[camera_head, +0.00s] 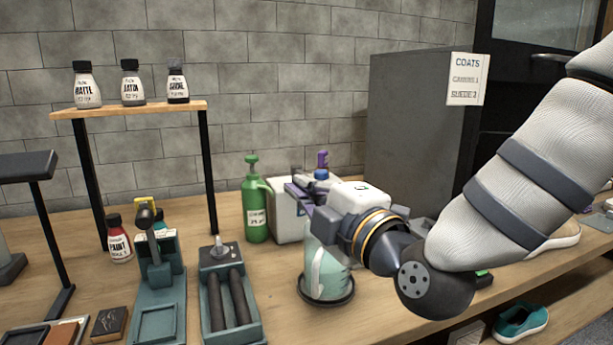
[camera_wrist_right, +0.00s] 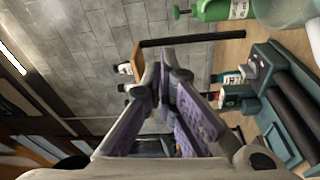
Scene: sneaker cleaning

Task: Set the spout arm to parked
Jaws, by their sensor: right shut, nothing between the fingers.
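I cannot pick out the spout arm with certainty. A pale teal vessel (camera_head: 336,278) with a white curved part stands on a round black base. Its top is hidden behind my right gripper (camera_head: 293,190). That gripper is shut and empty, above the vessel and in front of a white container (camera_head: 284,211). In the wrist view the purple-padded fingers of the right gripper (camera_wrist_right: 163,72) converge at their tips. A teal stand (camera_head: 160,285) carries an upright post with a dark round head. My left gripper is not in view.
A green pump bottle (camera_head: 256,212) stands left of the white container. A teal roller device (camera_head: 228,300) and red paint bottle (camera_head: 118,240) stand farther left. A raised shelf (camera_head: 135,110) holds small bottles. A grey cabinet (camera_head: 410,125) stands behind my right arm.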

